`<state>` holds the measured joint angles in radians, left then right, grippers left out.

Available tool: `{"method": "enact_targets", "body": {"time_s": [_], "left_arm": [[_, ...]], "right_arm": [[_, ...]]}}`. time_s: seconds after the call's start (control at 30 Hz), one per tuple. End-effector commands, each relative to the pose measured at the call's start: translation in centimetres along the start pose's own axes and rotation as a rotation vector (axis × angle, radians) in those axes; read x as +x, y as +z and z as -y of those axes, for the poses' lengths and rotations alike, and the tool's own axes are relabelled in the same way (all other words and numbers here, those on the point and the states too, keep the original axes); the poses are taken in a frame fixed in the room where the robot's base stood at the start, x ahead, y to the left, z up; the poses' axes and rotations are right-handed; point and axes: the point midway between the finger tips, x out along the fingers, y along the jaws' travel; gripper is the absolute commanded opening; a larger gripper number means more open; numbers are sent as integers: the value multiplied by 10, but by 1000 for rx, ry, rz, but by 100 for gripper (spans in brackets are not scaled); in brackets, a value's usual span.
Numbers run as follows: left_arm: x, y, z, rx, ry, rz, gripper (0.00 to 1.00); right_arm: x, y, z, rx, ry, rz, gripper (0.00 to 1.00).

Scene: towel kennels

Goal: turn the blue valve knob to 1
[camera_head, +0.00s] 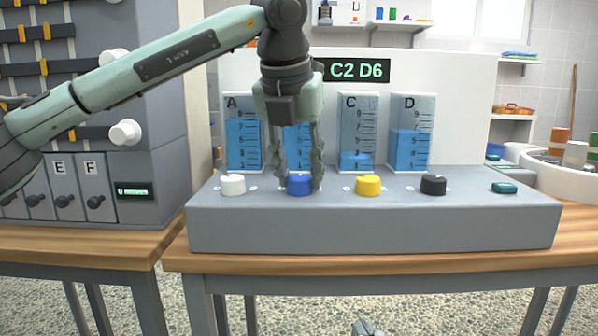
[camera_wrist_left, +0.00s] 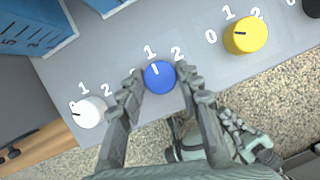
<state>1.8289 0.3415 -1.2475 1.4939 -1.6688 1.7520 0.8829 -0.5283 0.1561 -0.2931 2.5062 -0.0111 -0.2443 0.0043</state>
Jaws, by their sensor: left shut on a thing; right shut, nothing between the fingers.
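The blue valve knob (camera_head: 300,185) is second from the left on the grey console. In the left wrist view, the blue knob (camera_wrist_left: 160,77) has its white mark pointing toward the printed 1; the 0 is hidden by a finger. My left gripper (camera_head: 299,184) reaches down from above with one finger on each side of the knob, shut on it. The fingers (camera_wrist_left: 160,86) flank it in the wrist view too. My right gripper (camera_head: 367,328) shows only its tip at the bottom edge of the head view, shut and empty.
A white knob (camera_head: 233,184), a yellow knob (camera_head: 368,185) and a black knob (camera_head: 433,184) share the console (camera_head: 380,228). The white and yellow marks point toward 0. A teal button (camera_head: 504,188) sits right.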

Motion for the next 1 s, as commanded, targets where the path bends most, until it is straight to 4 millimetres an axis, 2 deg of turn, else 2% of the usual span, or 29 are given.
{"method": "enact_targets", "body": {"time_s": [0.23,0.27,0.4,0.77,0.87,1.0], "left_arm": [[0,0,0,0,0,-1,5],[0,0,0,1,0,-1,38],[0,0,0,1,-1,-1,55],[-5,0,0,1,-1,1,55],[-17,1,0,1,-1,2,55],[-46,1,0,1,0,4,55]], "right_arm": [[0,0,0,0,0,0,0],[0,0,0,0,0,0,0],[0,0,0,0,0,0,0],[0,1,0,0,1,4,0],[0,1,0,0,1,4,0],[0,1,0,0,0,3,0]]}}
